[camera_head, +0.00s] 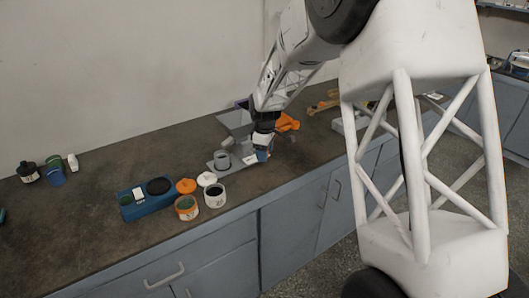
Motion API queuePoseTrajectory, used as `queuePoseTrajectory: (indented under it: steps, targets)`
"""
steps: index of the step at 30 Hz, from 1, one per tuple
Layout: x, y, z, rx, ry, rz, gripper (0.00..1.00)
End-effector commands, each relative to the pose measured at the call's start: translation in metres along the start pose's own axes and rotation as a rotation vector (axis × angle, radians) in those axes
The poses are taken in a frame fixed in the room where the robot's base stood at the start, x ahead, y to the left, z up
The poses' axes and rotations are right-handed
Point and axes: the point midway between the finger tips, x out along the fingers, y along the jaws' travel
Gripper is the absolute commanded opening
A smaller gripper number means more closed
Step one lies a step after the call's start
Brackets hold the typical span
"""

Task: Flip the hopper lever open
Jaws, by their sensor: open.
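A grey machine with a slanted hopper-like top (234,121) stands at the middle of the bench, partly hidden behind my arm. A small grey cup (222,161) stands on a flat grey plate at its front. I cannot make out the hopper lever; it is too small or lies behind my gripper. My gripper (262,156) points down close in front of the machine, to the right of the grey cup. It is open, and a small blue part shows at its fingertips. I cannot tell whether the fingers touch anything.
An orange-labelled jar (187,208) and a white jar (215,196) stand near the front edge, with lids behind them. A blue scale-like device (147,203) lies to their left. Several bottles (54,172) stand at far left. An orange object (287,122) lies behind my gripper. The left bench is mostly clear.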

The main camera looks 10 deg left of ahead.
Motion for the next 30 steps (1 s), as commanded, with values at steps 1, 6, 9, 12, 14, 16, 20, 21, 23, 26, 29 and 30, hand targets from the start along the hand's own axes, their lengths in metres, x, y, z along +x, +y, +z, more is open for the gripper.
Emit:
queuePoseTrajectory:
  steps: [1,6,9,12,14,16,20,21,23,26,29,30]
  targets:
    - [-0.0001,0.0,0.0,0.0,0.0,0.0,0.48]
    - [-0.0002,0.0,0.0,0.0,0.0,0.0,0.22]
    - [-0.0002,0.0,0.0,0.0,0.0,0.0,0.06]
    - [-0.0002,0.0001,0.0001,-0.001,0.0,0.0,0.01]
    - [-0.0003,0.0006,0.0002,-0.009,0.0,0.0,0.01]
    - [-0.0005,0.002,0.0005,-0.028,0.0,0.0,0.01]
    - [-0.0012,0.0048,0.0012,-0.074,0.0,0.001,0.01]
    - [-0.0009,0.0052,0.0015,-0.084,-0.001,0.001,0.01]
    - [-0.0009,0.0055,0.0016,-0.091,-0.001,0.001,0.01]
    - [-0.0009,0.0056,0.0015,-0.092,-0.001,0.001,0.01]
    - [-0.001,0.0056,0.0015,-0.092,-0.001,0.001,0.01]
    - [-0.001,0.0056,0.0015,-0.091,-0.001,0.001,0.26]
